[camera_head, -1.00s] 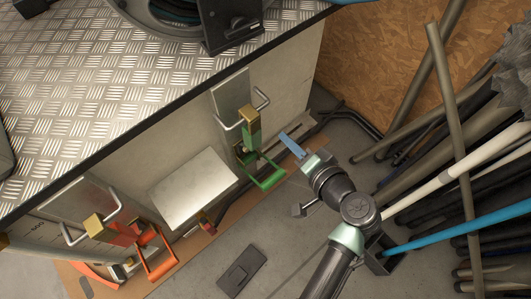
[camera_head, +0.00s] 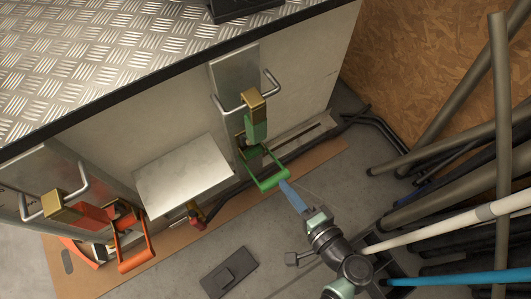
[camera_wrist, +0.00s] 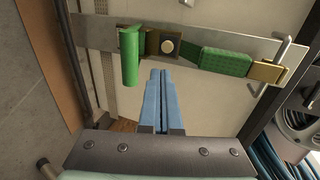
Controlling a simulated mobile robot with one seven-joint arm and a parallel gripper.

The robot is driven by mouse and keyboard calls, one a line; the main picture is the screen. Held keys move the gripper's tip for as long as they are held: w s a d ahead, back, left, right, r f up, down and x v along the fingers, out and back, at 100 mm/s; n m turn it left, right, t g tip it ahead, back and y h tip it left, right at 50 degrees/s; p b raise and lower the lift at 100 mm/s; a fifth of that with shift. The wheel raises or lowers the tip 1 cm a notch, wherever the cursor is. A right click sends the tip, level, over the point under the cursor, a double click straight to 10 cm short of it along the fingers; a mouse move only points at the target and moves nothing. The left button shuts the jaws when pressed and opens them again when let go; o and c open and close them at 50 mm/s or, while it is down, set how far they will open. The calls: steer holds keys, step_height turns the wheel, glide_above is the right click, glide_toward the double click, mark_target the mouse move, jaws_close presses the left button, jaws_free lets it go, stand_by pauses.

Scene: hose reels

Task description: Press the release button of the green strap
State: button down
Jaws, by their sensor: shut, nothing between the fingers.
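The green strap (camera_head: 256,126) hangs on a metal plate on the side of the cabinet, with a green loop handle (camera_head: 268,176) at its lower end. In the wrist view the strap's green webbing (camera_wrist: 226,62) runs into a dark buckle, which carries a round pale button (camera_wrist: 168,47). The green handle (camera_wrist: 130,57) sticks out left of the button. My gripper (camera_head: 284,184) has its blue fingers together and empty, with the tips close by the green handle. In the wrist view the gripper (camera_wrist: 160,73) points toward the buckle, its tips just below the button. I cannot tell whether anything touches.
An orange-red strap (camera_head: 94,215) with an orange handle (camera_head: 134,254) sits at the lower left. A blank metal plate (camera_head: 184,173) lies between the straps. Pipes (camera_head: 465,210) fill the right side. A dark flat piece (camera_head: 229,277) lies on the open floor.

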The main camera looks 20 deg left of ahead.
steer(key=r+b+x, duration=0.1)
steer(key=b+x, duration=0.4)
steer(key=x, duration=0.8)
steer(key=shift+w+a, duration=0.35)
steer(key=shift+a, duration=0.05)
steer(key=shift+f, duration=0.15)
